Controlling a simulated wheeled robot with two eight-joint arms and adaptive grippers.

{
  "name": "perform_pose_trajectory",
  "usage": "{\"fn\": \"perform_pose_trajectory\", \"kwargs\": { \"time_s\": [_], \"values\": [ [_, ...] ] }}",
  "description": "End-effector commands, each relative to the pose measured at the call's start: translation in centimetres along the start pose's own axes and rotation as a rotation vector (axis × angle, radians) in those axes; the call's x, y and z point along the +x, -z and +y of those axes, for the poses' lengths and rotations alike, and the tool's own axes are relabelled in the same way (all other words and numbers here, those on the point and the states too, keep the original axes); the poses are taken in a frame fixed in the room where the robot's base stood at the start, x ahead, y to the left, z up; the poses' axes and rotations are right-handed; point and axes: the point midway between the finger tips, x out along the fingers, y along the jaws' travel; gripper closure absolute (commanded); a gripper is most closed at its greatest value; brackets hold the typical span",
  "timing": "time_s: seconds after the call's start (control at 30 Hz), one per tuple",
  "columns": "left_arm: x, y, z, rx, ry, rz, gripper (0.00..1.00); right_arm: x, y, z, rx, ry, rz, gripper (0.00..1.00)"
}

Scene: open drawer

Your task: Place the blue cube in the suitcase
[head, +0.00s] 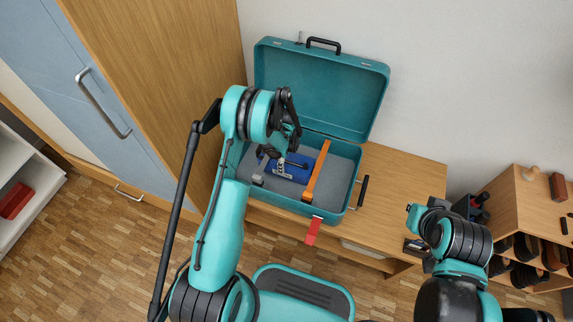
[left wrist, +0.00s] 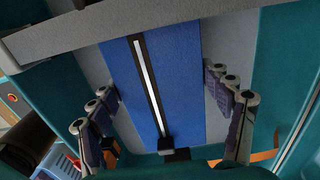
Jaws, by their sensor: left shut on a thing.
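The teal suitcase (head: 338,212) stands open with its lid up. The blue cube (head: 284,173), which looks like an oblong block with a dark strip, is inside the suitcase's base. My left gripper (head: 284,158) reaches down into the suitcase over it, and my arm hides part of it. In the left wrist view the fingers of my left gripper (left wrist: 168,128) are on both sides of the blue cube (left wrist: 190,75), shut on it. Whether it touches the suitcase floor I cannot tell. My right arm is at the lower right; its fingers cannot be made out.
An orange strap (head: 317,172) crosses the suitcase to the right of the cube, and a red tag (head: 313,231) hangs at the front. The wooden table (head: 405,185) has free room right of the suitcase. A cabinet (head: 150,75) stands left, a wooden shelf (head: 520,210) right.

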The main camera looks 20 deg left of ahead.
Motion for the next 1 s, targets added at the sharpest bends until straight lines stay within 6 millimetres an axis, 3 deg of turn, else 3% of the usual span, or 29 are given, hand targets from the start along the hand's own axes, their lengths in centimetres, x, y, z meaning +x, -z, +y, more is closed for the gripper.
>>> {"fn": "perform_pose_trajectory", "kwargs": {
  "time_s": [0.03,0.13,0.5,0.53,0.6,1.0],
  "values": [
    [1.3,0.0,0.0,0.0,0.0,0.0,0.61,0.7,-0.5,0.0,0.0,0.0,0.0,1.0],
    [2.3,0.0,0.0,0.0,0.0,0.0,0.61,1.1,-0.8,0.0,0.0,0.0,0.0,1.0],
    [2.5,0.0,0.0,0.0,0.0,0.0,0.61,0.9,-0.7,0.0,0.0,0.0,0.0,1.0],
    [2.5,0.0,0.0,0.0,0.0,0.0,0.16,0.9,-0.7,0.0,0.0,0.0,0.0,1.0],
    [2.5,0.0,0.0,0.0,0.0,0.0,0.01,0.9,-0.7,0.0,0.0,0.0,0.0,1.0],
    [2.1,0.0,0.0,0.0,0.0,0.0,0.01,0.9,-0.7,0.0,0.0,0.0,0.0,1.0]
  ]
}}
